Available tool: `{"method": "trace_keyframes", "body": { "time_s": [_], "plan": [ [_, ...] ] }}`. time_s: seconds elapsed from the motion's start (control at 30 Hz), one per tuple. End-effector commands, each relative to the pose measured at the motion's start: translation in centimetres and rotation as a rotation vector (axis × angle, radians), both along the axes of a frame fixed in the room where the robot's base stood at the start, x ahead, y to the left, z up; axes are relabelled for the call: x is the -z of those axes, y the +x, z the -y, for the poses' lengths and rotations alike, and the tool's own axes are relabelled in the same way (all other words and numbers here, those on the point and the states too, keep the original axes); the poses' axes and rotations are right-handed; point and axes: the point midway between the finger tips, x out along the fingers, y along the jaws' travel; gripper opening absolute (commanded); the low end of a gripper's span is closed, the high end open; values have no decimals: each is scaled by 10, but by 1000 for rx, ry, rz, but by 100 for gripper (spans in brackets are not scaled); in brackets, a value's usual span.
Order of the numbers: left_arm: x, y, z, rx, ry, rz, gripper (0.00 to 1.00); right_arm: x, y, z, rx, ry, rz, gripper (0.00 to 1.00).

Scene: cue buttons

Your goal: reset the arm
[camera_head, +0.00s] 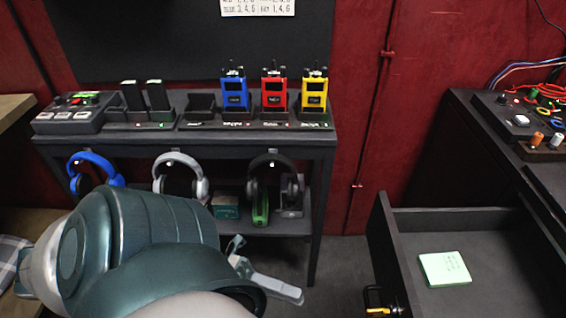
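My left arm reaches in from the lower left, and its bulky teal and grey links fill the lower left of the head view. My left gripper (262,275) shows just past the arm, low in front of the black shelf table (318,165). Pale grey finger parts stick out there, but the arm hides much of it. I cannot tell whether it is open or shut, and I see nothing held in it. My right gripper is not clearly in view.
Blue (235,92), red (274,92) and yellow (314,92) radios stand on the table. Headphones, including a blue pair (95,165), hang below. An open drawer (490,222) at right holds a green notepad (444,269). A control panel (525,115) stands behind it.

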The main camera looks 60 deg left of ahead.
Motion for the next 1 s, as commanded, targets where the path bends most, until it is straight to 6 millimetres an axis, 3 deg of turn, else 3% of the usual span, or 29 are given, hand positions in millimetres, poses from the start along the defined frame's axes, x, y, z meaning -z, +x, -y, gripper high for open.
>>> {"method": "trace_keyframes", "body": {
  "time_s": [0.2, 0.87, 1.0],
  "plan": [
    [2, -7, -11, 1, 1, 1, 16, -6, 1, 0, 0, 0, 2, 31],
    [2, -7, -11, -2, 1, -1, 16, -5, 0, 0, 0, -1, -1, 31],
    [9, 1, -14, -39, -9, -36, 16, -4, 1, 0, 0, -1, 2, 31]
  ]
}}
